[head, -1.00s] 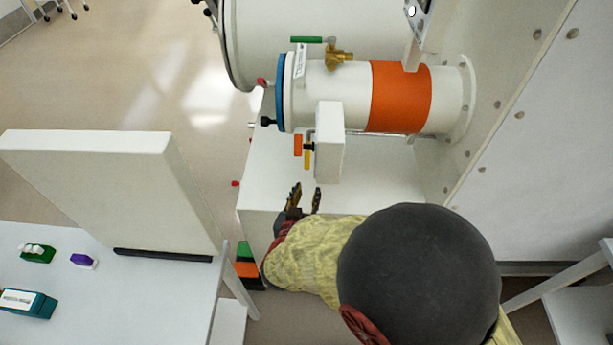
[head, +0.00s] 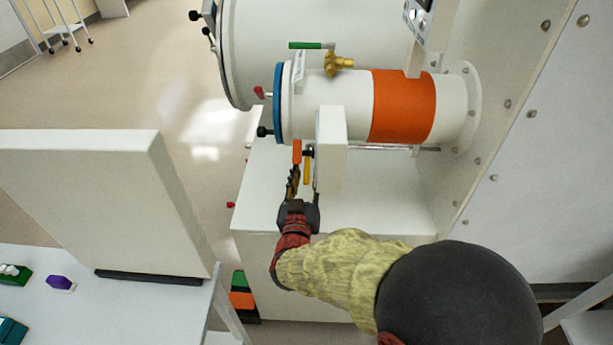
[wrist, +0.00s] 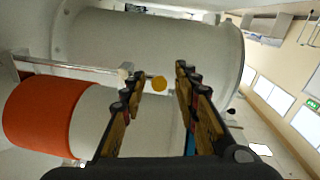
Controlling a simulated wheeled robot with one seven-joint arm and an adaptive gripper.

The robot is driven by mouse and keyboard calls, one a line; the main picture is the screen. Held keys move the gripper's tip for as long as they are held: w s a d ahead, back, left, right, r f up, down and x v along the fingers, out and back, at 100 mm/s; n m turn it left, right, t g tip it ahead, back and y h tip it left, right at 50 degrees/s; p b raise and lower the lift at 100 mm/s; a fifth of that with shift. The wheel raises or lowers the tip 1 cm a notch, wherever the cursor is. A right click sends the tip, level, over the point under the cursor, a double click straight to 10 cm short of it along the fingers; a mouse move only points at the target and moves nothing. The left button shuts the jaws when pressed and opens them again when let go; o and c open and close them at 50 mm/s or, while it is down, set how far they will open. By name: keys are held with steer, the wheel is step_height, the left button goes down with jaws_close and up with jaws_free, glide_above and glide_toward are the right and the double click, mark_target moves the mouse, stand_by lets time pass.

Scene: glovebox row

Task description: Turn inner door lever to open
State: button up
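A white box (head: 332,150) stands in front of the small cylindrical chamber (head: 330,103). Contact cannot be told.
The chamber has an orange band (head: 402,106), a blue-rimmed door (head: 278,103) and a green-handled brass valve (head: 338,62). A larger cylinder (head: 260,25) lies behind. A riveted white wall (head: 510,130) bounds the right. A white panel (head: 95,200) stands at left.

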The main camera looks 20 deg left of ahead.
steer(key=shift+w+a, duration=0.1)
steer(key=shift+w, duration=0.4)
steer(key=c, duration=0.8)
jaws_close()
